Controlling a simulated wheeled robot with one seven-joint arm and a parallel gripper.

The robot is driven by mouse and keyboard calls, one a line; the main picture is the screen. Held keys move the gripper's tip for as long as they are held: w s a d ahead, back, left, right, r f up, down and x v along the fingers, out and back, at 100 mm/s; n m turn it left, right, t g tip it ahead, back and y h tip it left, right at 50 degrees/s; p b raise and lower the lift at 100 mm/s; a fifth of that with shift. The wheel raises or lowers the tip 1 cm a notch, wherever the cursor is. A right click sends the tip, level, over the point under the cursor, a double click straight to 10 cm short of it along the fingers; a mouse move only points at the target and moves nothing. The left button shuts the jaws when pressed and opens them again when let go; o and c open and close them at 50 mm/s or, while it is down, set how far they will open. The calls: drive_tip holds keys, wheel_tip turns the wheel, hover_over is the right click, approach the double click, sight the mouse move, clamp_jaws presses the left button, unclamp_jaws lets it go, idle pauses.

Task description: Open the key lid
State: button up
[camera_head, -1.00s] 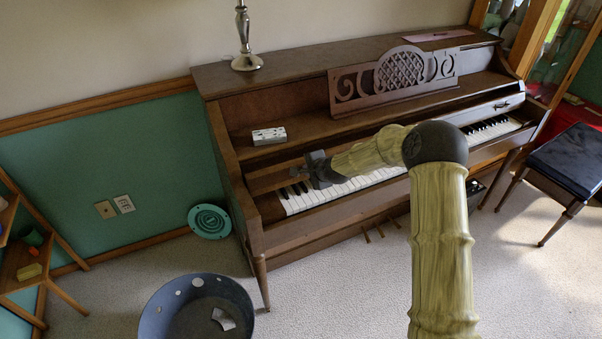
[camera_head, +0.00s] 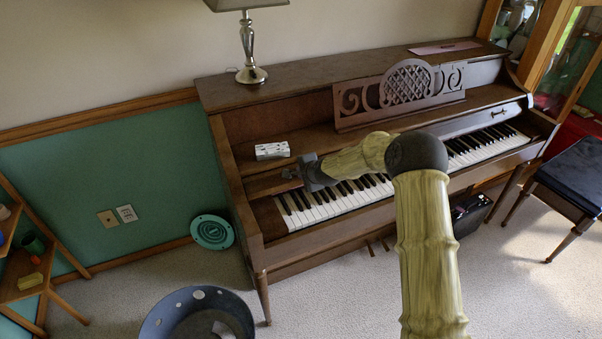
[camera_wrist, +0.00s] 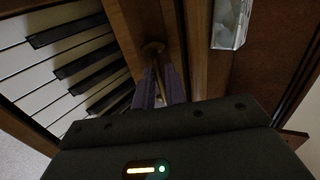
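The key lid (camera_head: 472,123) is a brown wooden panel above the keys (camera_head: 340,200) of the upright piano. It is drawn back, and white and black keys show along the keyboard. A small handle (camera_head: 500,112) is on its right part. My gripper (camera_head: 297,173) is at the lid's left part. In the wrist view, my gripper's purple fingers (camera_wrist: 160,90) are close together around a brass handle (camera_wrist: 154,48) on the lid's wooden edge. The dark gripper body hides the lower part of that view, and my arm hides some middle keys.
A small white patterned box (camera_head: 272,151) lies on the piano ledge behind my gripper. A music stand (camera_head: 400,95) is further right. A lamp (camera_head: 250,70) stands on top. A round blue bin (camera_head: 198,312) and a dark-seated bench (camera_head: 575,165) are on the floor.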

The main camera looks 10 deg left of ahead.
drive_tip(key=shift+o, duration=1.2)
drive_tip(key=shift+r, duration=0.1)
drive_tip(key=shift+s+d, duration=0.15)
drive_tip(key=shift+d, duration=0.15)
drive_tip(key=v, duration=1.7)
drive_tip(key=shift+s+d, duration=0.1)
drive_tip(key=shift+d, duration=0.05)
